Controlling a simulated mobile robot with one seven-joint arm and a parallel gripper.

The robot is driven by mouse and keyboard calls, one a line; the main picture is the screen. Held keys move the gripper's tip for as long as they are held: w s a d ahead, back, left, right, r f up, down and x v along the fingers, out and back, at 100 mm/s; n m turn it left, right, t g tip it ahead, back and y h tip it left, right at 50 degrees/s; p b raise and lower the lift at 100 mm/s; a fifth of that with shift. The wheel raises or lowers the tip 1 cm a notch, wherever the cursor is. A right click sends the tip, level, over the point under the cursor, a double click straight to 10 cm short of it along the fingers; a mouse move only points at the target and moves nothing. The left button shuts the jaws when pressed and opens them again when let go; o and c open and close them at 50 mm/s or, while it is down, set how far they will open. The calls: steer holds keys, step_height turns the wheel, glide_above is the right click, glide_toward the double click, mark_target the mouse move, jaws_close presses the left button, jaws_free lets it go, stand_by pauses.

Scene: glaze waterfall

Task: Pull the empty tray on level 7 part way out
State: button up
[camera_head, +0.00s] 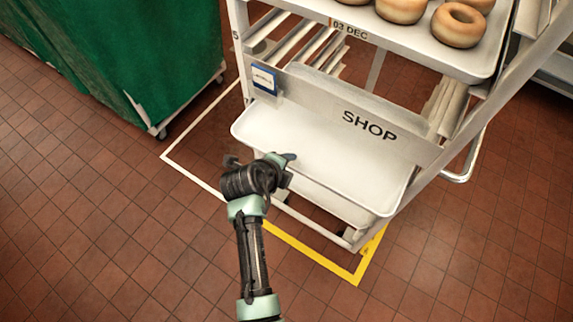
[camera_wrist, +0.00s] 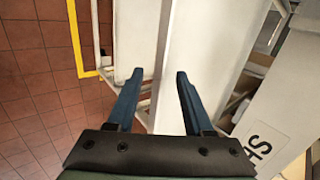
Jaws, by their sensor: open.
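The empty tray (camera_head: 310,150) is a flat white sheet tray low in the rack, under the panel marked SHOP. It sticks out in front of the rack, level and bare. My gripper (camera_head: 262,160) is at the tray's front edge, left of its middle, and hides a bit of the rim. In the wrist view my gripper (camera_wrist: 158,76) has its two blue fingers spread apart, with the tray's pale surface (camera_wrist: 207,45) beyond them. Nothing is seen held between the fingers. I cannot tell whether they touch the rim.
A tray with several bagels (camera_head: 459,25) sits higher in the rack. The SHOP panel (camera_head: 369,126) crosses the rack above the empty tray. A green covered cart (camera_head: 130,50) stands at the left. A yellow floor line (camera_head: 312,256) runs before the rack; the tiled floor in front is clear.

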steer(key=shift+s, duration=0.1)
steer(key=v, duration=1.3)
steer(key=shift+b, duration=0.35)
